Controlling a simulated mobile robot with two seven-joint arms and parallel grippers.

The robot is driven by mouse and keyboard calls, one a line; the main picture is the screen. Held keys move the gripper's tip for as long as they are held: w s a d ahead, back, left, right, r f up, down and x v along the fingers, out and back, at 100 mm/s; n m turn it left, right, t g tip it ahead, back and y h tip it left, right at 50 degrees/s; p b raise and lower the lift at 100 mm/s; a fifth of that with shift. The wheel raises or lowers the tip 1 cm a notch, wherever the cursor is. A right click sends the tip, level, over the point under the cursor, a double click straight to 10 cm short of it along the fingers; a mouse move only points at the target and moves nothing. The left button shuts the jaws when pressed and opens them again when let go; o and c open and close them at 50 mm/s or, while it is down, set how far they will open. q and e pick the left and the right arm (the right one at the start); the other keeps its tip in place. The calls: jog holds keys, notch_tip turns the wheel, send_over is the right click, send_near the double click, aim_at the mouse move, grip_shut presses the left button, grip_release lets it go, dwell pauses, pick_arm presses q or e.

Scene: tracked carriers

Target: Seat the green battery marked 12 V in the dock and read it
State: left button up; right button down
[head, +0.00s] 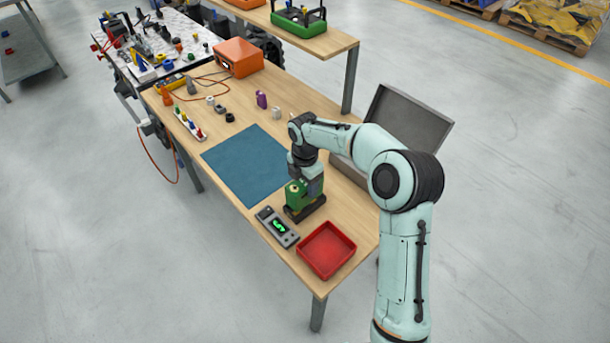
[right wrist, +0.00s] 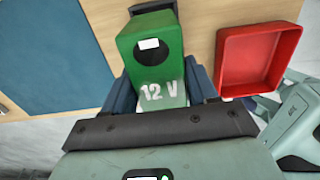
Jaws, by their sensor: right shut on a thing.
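The green battery (right wrist: 152,35) carries white "12 V" lettering in the right wrist view. It also shows in the head view (head: 293,195). My right gripper (head: 308,185) points down and is shut on the battery, with a finger on either side of it. The battery stands upright at the black dock (head: 307,211), its lower end at or in it; I cannot tell if it is fully down. Beside the dock lies a grey meter (head: 265,215) with lit green characters too small to read. My left gripper is not in view.
A red tray (head: 326,250) lies at the table's near corner. A blue mat (head: 250,165) covers the middle. An open grey case (head: 408,122) stands on the right edge. A purple item (head: 261,99) and an orange box (head: 238,58) sit further back.

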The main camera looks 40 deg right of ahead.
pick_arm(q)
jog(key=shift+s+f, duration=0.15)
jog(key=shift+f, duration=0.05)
pick_arm(e)
jog(key=shift+f, duration=2.1)
jog(key=shift+f, duration=0.15)
jog(key=shift+c, duration=1.6)
grip_release()
notch_tip(320, 180, up, 12)
jog(key=shift+r+p, duration=0.1)
jog(key=shift+p, duration=0.35)
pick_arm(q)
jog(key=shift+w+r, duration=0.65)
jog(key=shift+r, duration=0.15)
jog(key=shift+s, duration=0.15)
pick_arm(e)
jog(key=shift+s, duration=0.1)
